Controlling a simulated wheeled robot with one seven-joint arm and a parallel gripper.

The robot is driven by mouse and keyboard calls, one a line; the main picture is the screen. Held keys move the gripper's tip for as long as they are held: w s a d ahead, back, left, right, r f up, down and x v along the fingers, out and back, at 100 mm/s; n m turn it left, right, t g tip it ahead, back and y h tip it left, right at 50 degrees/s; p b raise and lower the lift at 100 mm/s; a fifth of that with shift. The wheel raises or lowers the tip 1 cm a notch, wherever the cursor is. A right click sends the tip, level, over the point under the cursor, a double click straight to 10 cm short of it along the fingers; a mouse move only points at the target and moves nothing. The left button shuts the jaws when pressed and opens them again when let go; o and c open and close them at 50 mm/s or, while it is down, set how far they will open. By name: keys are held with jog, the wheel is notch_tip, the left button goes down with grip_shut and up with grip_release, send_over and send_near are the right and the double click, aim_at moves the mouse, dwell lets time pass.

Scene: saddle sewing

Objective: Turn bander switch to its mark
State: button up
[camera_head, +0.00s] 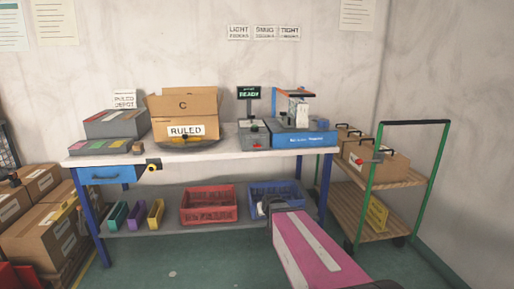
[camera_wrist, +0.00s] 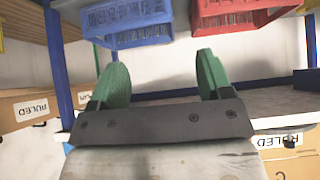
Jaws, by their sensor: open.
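A blue machine (camera_head: 303,138) with an upright white and orange head, which looks like the bander, stands at the right end of the workbench. Beside it on the left is a small grey box (camera_head: 254,135) with a tiny red part, below a display (camera_head: 248,93) reading READY. I cannot make out which part is the switch, or its mark. My gripper (camera_wrist: 160,72) shows in the wrist view with its green fingers apart and nothing between them. It is away from the machine; in the head view my pink arm is low in front of the bench.
A RULED carton (camera_head: 184,108) stands on the bench (camera_head: 222,147). A red crate (camera_head: 208,204) and a blue crate (camera_head: 272,192) sit on the lower shelf; both appear inverted in the wrist view. A green-framed cart (camera_head: 442,160) with boxes stands right. Cartons (camera_head: 42,222) are stacked left.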

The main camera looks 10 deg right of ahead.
jog(key=w+r+t, duration=0.7)
jog(key=w+r, duration=0.2)
jog(key=w, duration=0.3)
jog(key=t, duration=0.7)
send_near(257, 145)
jog(key=x, duration=1)
jog(key=shift+f, duration=0.2)
jog(key=c, duration=0.9)
